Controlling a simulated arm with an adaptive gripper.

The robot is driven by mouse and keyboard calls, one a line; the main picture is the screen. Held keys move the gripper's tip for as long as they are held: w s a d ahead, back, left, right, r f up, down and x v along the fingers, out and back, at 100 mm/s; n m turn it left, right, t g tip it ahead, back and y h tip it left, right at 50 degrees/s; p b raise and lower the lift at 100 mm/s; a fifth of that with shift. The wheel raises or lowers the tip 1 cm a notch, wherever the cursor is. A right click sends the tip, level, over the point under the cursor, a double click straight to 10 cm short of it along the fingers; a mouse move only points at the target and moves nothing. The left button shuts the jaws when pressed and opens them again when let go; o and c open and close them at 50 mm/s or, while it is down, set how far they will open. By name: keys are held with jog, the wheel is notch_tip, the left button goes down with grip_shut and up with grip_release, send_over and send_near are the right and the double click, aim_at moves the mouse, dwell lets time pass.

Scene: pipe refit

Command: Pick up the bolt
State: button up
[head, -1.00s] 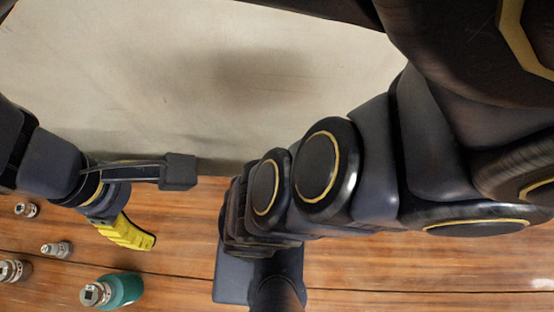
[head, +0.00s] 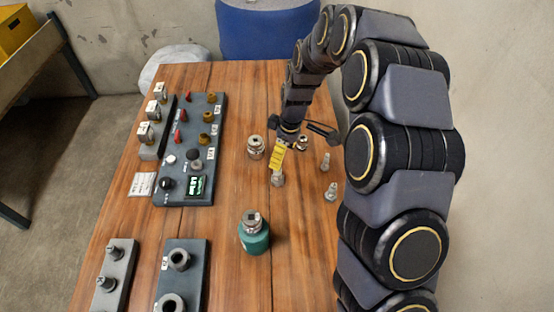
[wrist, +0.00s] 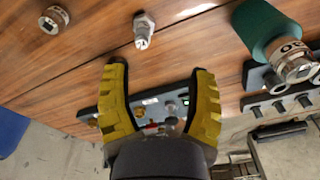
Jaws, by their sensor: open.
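My gripper (head: 278,165) points down over the wooden table in the head view, its yellow finger close to a small metal piece (head: 277,180). In the wrist view my gripper (wrist: 159,72) is open, with two yellow ridged fingers apart and nothing between their tips. A silver bolt-like piece (wrist: 143,30) lies just beyond the tips, nearer the left finger and not touched. Two more small bolt-like pieces, one farther (head: 325,162) and one nearer (head: 331,192), stand at the table's right side. I cannot tell which piece is the task's bolt.
A teal cylinder with a metal top (head: 254,235) stands nearer on the table. Metal fittings stand left (head: 256,147) and right (head: 302,143) of my gripper. A control panel (head: 190,150) and peg blocks (head: 115,275) fill the left. The table middle is partly clear.

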jog(key=n, duration=0.1)
send_over(277, 173)
jog(key=d, duration=0.1)
notch_tip(277, 173, down, 5)
jog(key=f, duration=0.5)
jog(key=w+a+f, duration=0.1)
jog(key=f, duration=0.1)
jog(key=shift+w+f, duration=0.1)
jog(key=shift+f, duration=0.05)
grip_shut()
